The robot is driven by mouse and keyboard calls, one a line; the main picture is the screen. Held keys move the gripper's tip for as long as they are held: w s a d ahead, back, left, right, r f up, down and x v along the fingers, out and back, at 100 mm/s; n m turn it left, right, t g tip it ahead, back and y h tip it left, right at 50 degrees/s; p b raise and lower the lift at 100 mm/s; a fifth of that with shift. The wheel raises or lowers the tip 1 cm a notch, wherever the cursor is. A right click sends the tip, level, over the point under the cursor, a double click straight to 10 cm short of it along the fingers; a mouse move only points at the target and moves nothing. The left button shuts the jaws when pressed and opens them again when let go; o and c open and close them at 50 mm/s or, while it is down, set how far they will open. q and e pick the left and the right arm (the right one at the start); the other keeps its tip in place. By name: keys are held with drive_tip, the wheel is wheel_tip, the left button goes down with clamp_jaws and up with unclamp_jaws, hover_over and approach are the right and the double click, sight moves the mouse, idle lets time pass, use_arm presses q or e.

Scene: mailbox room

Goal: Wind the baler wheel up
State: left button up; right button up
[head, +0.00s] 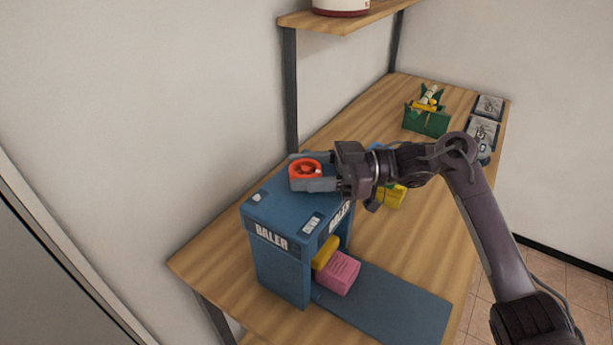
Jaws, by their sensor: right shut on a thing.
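The blue baler (278,264) stands on the wooden table, with its name on its front and side. The red-orange baler wheel (306,168) sits on top of it, towards the back. My right gripper (309,171) reaches in from the right, with one finger on each side of the wheel, and is shut on it. A pink block (339,273) and a yellow piece (325,252) are at the baler's opening, above its blue base plate (400,312). My left gripper does not show.
A yellow object (392,196) lies behind my right wrist, partly hidden. A green box (426,121) with yellow and white items stands farther back. Grey packets (481,133) lie at the far right edge. A shelf (345,20) overhangs the back left.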

idle(0.4)
drive_tip(key=o, duration=1)
drive_tip(key=shift+c, duration=0.2)
drive_tip(key=shift+d, duration=0.1)
drive_tip(key=d+b, duration=0.1)
drive_tip(key=d, duration=0.3)
drive_tip(key=d+b, duration=0.1)
drive_tip(key=d, duration=0.1)
drive_tip(key=shift+w+d+f+b, duration=0.15)
drive_tip(key=shift+w+b, duration=0.15)
drive_tip(key=shift+w, duration=0.05)
drive_tip(key=shift+d+r, duration=0.2)
drive_tip(key=shift+d, duration=0.4)
drive_tip(key=shift+d, duration=0.1)
